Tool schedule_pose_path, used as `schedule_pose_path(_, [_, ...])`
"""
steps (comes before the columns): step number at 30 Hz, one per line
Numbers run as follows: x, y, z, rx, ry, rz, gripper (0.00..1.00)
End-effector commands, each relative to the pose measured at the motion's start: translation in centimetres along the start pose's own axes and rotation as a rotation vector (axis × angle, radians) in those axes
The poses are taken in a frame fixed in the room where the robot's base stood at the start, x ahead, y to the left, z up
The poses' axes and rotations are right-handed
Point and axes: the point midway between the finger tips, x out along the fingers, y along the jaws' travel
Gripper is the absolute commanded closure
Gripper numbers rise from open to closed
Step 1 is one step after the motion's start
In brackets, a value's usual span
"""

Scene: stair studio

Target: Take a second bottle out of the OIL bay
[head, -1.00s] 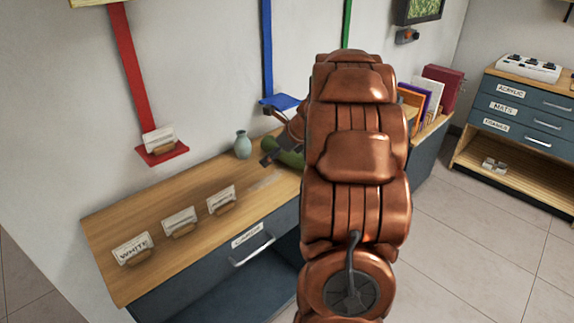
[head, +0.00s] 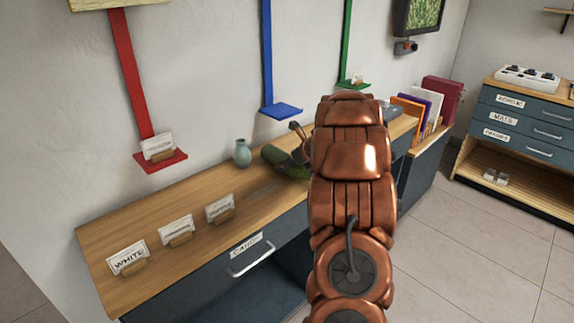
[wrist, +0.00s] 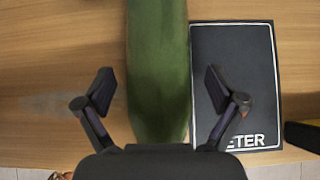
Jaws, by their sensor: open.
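No bay labelled OIL and no clear bottle can be made out. A long dark green object (head: 283,162) lies on the wooden counter, partly hidden by my arm in the head view. In the wrist view the green object (wrist: 158,70) runs down the middle, between my fingers. My gripper (wrist: 160,88) is open, one finger on each side of the object with gaps to both. In the head view my gripper (head: 299,140) shows only in part, by the green object.
A black panel (wrist: 232,75) reading "ETER" lies right of the green object. A teal vase (head: 242,153) stands close by, near the wall. Several cards, one reading WHITE (head: 128,258), stand along the counter (head: 190,262). A blue shelf (head: 282,111) juts from the wall above.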

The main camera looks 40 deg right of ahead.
Motion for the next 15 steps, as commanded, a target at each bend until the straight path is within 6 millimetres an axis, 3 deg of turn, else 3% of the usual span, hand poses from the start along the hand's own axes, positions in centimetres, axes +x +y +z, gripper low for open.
schedule_pose_path(4, [1.23, 0.07, -0.15, 0.000, 0.003, 0.002, 0.05])
schedule_pose_path(12, [1.34, 0.06, -0.06, 0.000, 0.002, 0.001, 0.05])
schedule_pose_path(15, [1.34, 0.06, -0.06, 0.000, 0.002, 0.001, 0.16])
